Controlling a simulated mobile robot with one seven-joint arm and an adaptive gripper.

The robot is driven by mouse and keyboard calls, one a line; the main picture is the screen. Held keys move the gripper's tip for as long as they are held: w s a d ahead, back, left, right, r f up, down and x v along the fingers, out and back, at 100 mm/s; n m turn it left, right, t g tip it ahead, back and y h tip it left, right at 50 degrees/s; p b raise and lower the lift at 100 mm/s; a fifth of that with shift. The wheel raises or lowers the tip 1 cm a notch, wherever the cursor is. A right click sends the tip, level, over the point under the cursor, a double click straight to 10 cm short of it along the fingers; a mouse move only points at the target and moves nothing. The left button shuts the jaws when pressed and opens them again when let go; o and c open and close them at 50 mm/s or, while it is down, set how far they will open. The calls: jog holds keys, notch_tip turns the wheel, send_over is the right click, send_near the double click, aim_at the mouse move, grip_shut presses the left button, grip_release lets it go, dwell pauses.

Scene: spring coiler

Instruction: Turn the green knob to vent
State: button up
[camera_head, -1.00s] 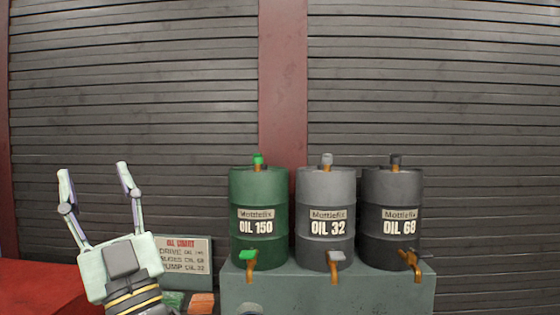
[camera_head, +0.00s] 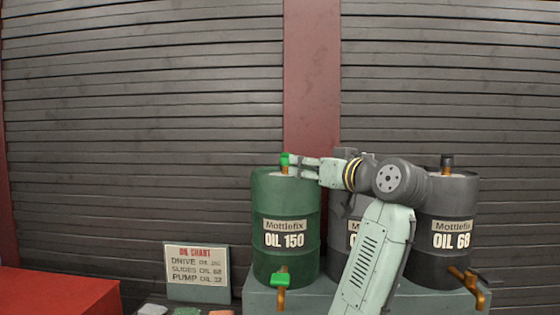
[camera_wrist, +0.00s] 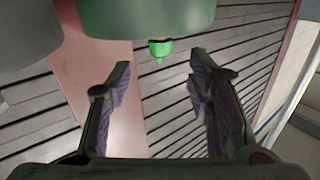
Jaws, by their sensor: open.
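The green knob (camera_head: 285,159) sits on top of the green OIL 150 drum (camera_head: 270,205). My gripper (camera_head: 297,162) reaches in from the right, level with the knob, its fingertips close beside it. In the wrist view, which looks upside down, the knob (camera_wrist: 160,48) hangs below the green drum (camera_wrist: 150,18). There my gripper (camera_wrist: 158,62) is open, with one finger on each side of the knob's line. Clear gaps show on both sides; I cannot tell whether the knob is between the tips or just beyond them.
My arm hides most of the grey OIL 32 drum (camera_head: 338,208). The dark OIL 68 drum (camera_head: 458,205) stands at the right. A green tap (camera_head: 280,277) juts from the green drum's front. An oil chart (camera_head: 197,272) and red surface (camera_head: 60,292) lie left; a shutter wall stands behind.

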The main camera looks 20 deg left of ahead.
aim_at(288, 158)
jog(key=p+x, duration=0.4)
jog(key=x, duration=0.5)
jog(key=shift+a+r, duration=0.1)
jog(key=shift+r, duration=0.05)
jog(key=shift+w+a, duration=0.35)
jog(key=shift+a, duration=0.05)
jog(key=shift+c, duration=0.6)
grip_shut()
